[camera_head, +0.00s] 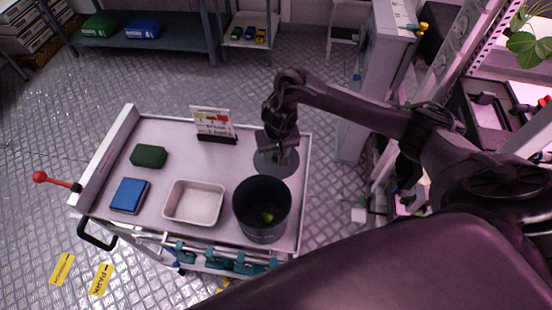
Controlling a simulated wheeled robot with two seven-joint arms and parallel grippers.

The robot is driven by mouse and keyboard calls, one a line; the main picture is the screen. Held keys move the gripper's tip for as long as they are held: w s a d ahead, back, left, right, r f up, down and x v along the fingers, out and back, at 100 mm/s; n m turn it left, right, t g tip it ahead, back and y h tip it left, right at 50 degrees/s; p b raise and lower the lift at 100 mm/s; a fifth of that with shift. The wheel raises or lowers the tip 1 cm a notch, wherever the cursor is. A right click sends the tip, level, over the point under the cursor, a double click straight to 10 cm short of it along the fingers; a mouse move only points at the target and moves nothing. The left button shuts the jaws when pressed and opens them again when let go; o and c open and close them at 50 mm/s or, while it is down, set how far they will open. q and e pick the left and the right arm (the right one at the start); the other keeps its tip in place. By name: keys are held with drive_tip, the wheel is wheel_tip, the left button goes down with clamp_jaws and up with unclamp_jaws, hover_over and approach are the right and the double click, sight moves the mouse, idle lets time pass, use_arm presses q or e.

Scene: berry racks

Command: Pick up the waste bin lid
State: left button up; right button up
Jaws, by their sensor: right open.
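The waste bin lid (288,167) is a flat dark grey disc. It lies on the cart top, behind the waste bin. I cannot tell whether the fingertips touch the lid. My left gripper is not in view.
The cart top (185,168) also holds a white tray (194,203), a blue box (129,195), a dark green box (149,156) and a sign card (214,123) standing left of my right gripper. A grey cabinet (372,90) stands behind my right arm.

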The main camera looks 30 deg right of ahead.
drive_tip(key=shift+s, duration=0.1)
drive_tip(key=c, duration=0.7)
clamp_jaws()
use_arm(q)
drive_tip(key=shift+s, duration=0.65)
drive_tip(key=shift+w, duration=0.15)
use_arm(e)
drive_tip(key=shift+r, duration=0.15)
